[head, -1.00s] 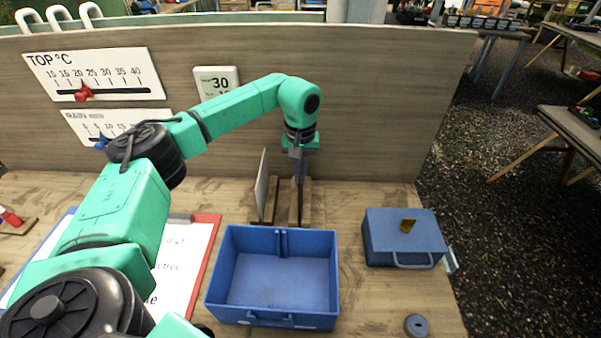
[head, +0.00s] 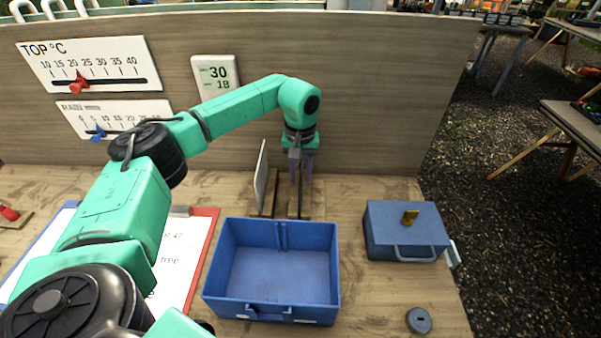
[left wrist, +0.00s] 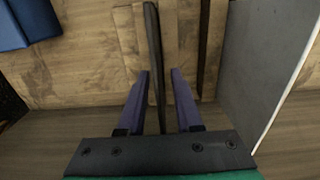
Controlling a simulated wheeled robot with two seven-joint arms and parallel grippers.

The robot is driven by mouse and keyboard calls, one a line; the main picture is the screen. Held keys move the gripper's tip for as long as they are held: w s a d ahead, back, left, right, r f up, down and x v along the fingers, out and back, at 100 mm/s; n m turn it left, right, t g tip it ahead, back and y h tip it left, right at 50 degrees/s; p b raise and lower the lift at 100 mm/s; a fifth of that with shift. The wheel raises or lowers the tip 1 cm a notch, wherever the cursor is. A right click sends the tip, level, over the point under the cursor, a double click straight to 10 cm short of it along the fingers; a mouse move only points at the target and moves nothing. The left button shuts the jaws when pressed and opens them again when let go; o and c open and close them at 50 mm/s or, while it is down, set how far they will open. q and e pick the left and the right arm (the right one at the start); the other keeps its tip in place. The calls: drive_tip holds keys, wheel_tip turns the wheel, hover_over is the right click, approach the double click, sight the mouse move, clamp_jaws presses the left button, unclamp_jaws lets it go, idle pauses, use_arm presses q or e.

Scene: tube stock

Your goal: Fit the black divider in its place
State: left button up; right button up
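The black divider (head: 299,194) stands upright on edge in a wooden stand behind the blue tray. In the left wrist view the divider (left wrist: 153,40) is a thin dark edge running between my fingers. My left gripper (head: 301,178) points down over it. In the left wrist view the gripper (left wrist: 160,72) is open, with a finger on each side of the divider. A gap shows on the right side; the left fingertip is very close to it. The blue tray (head: 212,270) is empty, with a slot between ribs at the middle of its back wall. My right gripper is not in view.
A pale grey panel (head: 261,178) stands in another wooden stand just left of the black divider; it also shows in the left wrist view (left wrist: 255,60). A blue lidded box (head: 385,225) is right of the tray. A grey disc (head: 419,320) lies near the front. A wooden wall rises behind.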

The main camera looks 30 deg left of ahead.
use_arm(q)
drive_tip(key=shift+r, duration=0.1)
wheel_tip(320, 180, up, 14)
drive_tip(key=shift+r+b, duration=0.2)
drive_tip(key=shift+b, duration=0.95)
drive_tip(key=shift+f, duration=0.1)
